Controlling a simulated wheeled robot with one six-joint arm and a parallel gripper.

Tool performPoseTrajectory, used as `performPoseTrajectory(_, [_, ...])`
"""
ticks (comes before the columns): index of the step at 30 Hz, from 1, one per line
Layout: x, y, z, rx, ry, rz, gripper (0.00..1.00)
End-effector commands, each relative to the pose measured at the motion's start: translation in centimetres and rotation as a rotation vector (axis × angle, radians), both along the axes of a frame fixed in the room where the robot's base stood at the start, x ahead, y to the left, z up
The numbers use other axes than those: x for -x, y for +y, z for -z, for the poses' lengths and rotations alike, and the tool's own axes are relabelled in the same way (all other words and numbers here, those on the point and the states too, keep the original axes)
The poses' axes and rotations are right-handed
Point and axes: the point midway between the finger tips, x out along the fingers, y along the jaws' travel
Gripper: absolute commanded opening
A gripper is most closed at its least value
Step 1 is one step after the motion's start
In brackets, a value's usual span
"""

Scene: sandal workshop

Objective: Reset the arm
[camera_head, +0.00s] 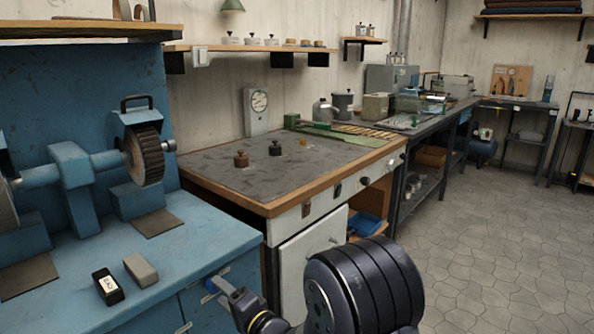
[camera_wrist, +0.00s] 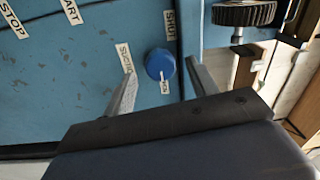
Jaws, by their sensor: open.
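My gripper (camera_wrist: 161,68) is open and empty. In the wrist view its two metal fingers stand apart, with a round blue knob (camera_wrist: 160,63) seen in the gap between them. Whether the fingers touch the knob I cannot tell. A white mark on the knob points down toward a small white label. In the head view my gripper (camera_head: 217,284) is low in the picture, close to the front of the blue bench (camera_head: 195,240). My dark arm fills the bottom centre and hides part of the white cabinet front there.
The bench carries a grinding machine with a brush wheel (camera_head: 146,156) and two small blocks, one black (camera_head: 107,287) and one grey (camera_head: 141,270). A wood-edged worktable (camera_head: 225,190) stands beyond. Open tiled floor (camera_head: 490,245) lies at right.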

Motion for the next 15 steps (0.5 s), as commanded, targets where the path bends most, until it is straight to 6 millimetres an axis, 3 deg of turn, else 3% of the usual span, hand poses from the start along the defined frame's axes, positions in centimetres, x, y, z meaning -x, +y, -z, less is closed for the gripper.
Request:
performPoseTrajectory(4, [-0.70, 0.91, -0.04, 0.000, 0.000, -0.001, 0.55])
performPoseTrajectory(15, [-0.68, 0.82, -0.06, 0.014, -0.017, 0.000, 0.55])
